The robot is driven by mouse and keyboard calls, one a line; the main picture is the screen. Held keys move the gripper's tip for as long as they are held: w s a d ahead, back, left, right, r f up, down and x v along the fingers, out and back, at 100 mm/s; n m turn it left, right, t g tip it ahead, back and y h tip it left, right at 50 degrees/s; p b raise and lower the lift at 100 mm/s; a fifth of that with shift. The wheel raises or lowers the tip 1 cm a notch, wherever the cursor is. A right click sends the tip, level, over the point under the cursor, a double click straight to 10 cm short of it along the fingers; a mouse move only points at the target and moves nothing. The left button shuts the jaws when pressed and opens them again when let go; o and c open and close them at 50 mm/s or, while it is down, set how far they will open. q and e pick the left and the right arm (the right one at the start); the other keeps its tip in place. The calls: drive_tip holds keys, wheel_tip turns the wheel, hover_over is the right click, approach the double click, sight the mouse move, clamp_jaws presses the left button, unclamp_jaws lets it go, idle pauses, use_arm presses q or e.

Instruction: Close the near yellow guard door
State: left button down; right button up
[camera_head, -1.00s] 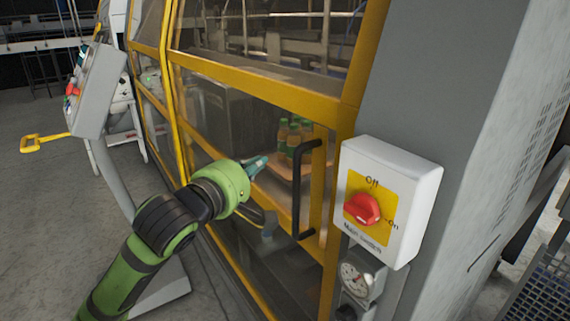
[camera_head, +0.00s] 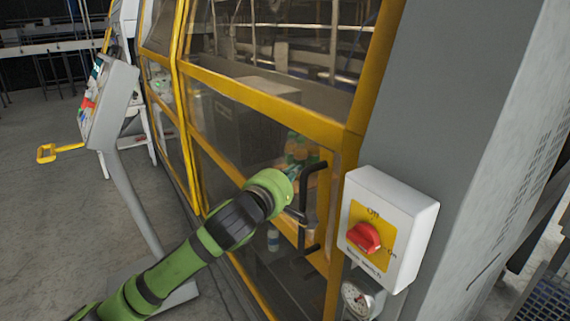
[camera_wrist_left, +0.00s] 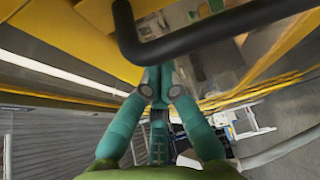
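The near yellow guard door (camera_head: 265,101) has a yellow frame and clear panels. A black bar handle (camera_head: 309,246) stands upright near its right edge, beside the grey cabinet. The door looks flush or nearly flush with its frame; I cannot tell whether a gap is left. My left gripper (camera_head: 292,178) is at the handle's upper part in the head view, and partly covers it. In the left wrist view its teal fingers (camera_wrist_left: 161,80) come together at the tips with nothing seen between them. The handle (camera_wrist_left: 205,38) crosses just beyond the fingertips; contact is unclear. My right gripper is not in view.
A white switch box (camera_head: 388,228) with a red knob and a gauge (camera_head: 356,300) sit right of the handle on the grey cabinet (camera_head: 450,110). A control panel (camera_head: 108,105) on a slanted post stands left.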

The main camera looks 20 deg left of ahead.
sight(303, 177)
use_arm(q)
drive_tip(key=shift+s+d, duration=0.2)
drive_tip(key=shift+s, duration=0.05)
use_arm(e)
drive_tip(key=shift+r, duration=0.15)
use_arm(q)
drive_tip(key=shift+s+d+p, duration=0.15)
drive_tip(key=shift+s+d, duration=0.1)
drive_tip(key=shift+d, duration=0.3)
drive_tip(key=shift+s+d+p, duration=0.15)
drive_tip(key=shift+s+d, duration=0.1)
drive_tip(key=shift+d, duration=0.3)
drive_tip(key=shift+s+d+r, duration=0.1)
drive_tip(key=shift+s+d, duration=0.1)
drive_tip(key=shift+s, duration=0.1)
drive_tip(key=shift+s+d+f+p, duration=0.3)
drive_tip(key=shift+s+d, duration=0.2)
drive_tip(key=shift+s, duration=0.15)
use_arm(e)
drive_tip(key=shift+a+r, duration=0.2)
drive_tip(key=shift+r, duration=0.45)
